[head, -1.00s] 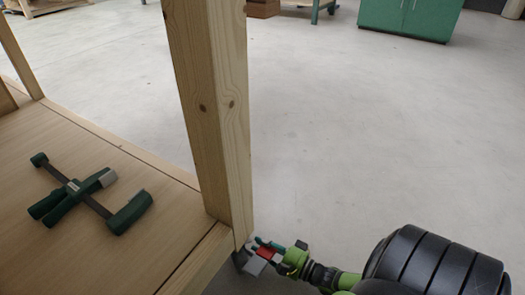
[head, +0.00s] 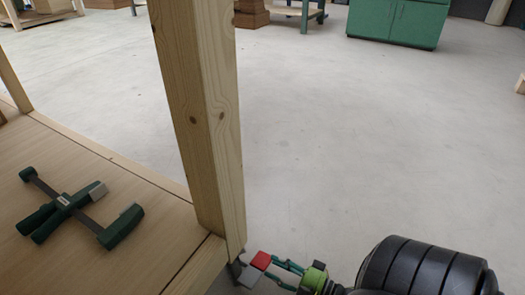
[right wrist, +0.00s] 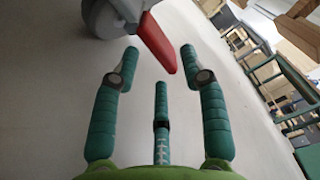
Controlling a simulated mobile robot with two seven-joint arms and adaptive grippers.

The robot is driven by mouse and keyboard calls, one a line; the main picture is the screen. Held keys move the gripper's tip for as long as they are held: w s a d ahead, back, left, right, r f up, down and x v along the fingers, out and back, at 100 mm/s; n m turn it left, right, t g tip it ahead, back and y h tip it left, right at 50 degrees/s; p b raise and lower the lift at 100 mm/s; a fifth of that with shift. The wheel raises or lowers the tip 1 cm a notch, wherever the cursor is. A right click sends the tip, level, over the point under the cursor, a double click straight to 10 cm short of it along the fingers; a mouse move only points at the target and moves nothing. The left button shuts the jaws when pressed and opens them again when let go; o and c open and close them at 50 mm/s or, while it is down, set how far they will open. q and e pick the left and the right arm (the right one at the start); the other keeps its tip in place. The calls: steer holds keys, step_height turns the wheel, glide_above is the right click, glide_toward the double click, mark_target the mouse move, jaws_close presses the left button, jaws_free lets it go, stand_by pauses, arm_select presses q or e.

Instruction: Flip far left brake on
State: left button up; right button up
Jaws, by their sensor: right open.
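The red brake lever (head: 261,260) sticks out from a grey caster (head: 248,277) at the foot of the wooden post (head: 200,130). In the right wrist view the red lever (right wrist: 158,45) projects from the grey caster wheel (right wrist: 104,17) and ends between the upper parts of the two outer fingers. My right gripper (head: 277,272) is open and empty, just right of the lever. In the right wrist view its spread fingers (right wrist: 160,55) show clear, with the third finger below the lever's tip. Contact cannot be told. My left gripper is out of view.
A green clamp (head: 78,211) lies on the wooden platform (head: 110,265) left of the post. The concrete floor is open behind and right. A green cabinet (head: 398,20) stands at the back. Furniture legs (right wrist: 275,90) show at right in the right wrist view.

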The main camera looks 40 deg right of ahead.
steer(key=v, duration=0.5)
stand_by(0.5)
